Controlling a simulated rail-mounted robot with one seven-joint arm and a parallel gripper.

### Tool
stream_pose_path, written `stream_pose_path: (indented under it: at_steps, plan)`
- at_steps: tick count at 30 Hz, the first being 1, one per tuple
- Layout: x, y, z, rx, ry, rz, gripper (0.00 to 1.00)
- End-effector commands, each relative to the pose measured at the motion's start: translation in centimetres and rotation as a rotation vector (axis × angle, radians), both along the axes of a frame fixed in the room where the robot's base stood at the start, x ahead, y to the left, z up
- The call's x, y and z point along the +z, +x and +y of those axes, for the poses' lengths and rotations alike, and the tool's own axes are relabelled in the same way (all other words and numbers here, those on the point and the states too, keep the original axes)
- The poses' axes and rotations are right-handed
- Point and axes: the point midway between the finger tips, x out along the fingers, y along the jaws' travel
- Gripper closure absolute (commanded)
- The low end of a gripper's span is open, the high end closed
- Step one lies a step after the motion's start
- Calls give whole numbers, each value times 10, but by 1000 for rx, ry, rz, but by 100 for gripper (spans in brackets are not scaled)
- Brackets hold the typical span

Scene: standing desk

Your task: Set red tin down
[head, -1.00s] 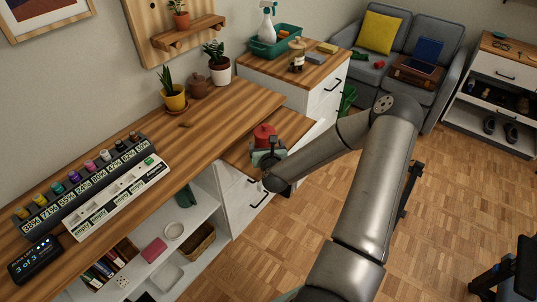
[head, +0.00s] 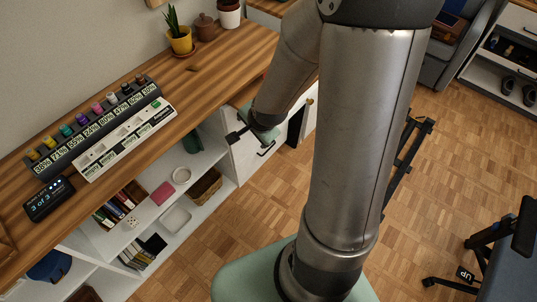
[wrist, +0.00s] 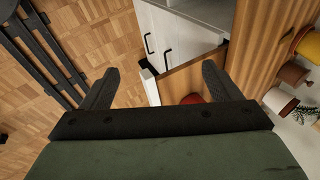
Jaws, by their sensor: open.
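The red tin (wrist: 193,98) shows in the wrist view as a small red patch on the lower wooden top (wrist: 190,78), mostly cut off by my gripper's body. In the head view my arm hides it. My gripper (wrist: 158,82) is open, with its two dark fingers spread wide and nothing between them. The tin is close to the right finger in the picture, but I cannot tell the distance. In the head view my gripper (head: 237,134) is in front of the white drawer unit, beside the desk.
The wooden desk (head: 205,83) holds a row of colored pots (head: 97,106), a white label tray (head: 125,140), a small display (head: 50,199) and plants. White shelves (head: 150,180) with boxes are below. A black frame (wrist: 40,45) stands on the open parquet floor.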

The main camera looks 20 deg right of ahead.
Motion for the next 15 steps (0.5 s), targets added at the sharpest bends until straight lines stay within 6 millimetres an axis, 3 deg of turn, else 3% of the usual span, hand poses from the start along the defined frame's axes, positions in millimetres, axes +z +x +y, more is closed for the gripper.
stream_pose_path:
  at_steps: [1, 7, 12, 15]
  plan:
    - [22, -17, 7, 160, -103, 47, 16]
    - [86, -105, 24, 765, -330, 264, 16]
    - [116, -160, 32, 1094, -356, 342, 16]
    - [123, -175, 33, 1182, -352, 359, 16]
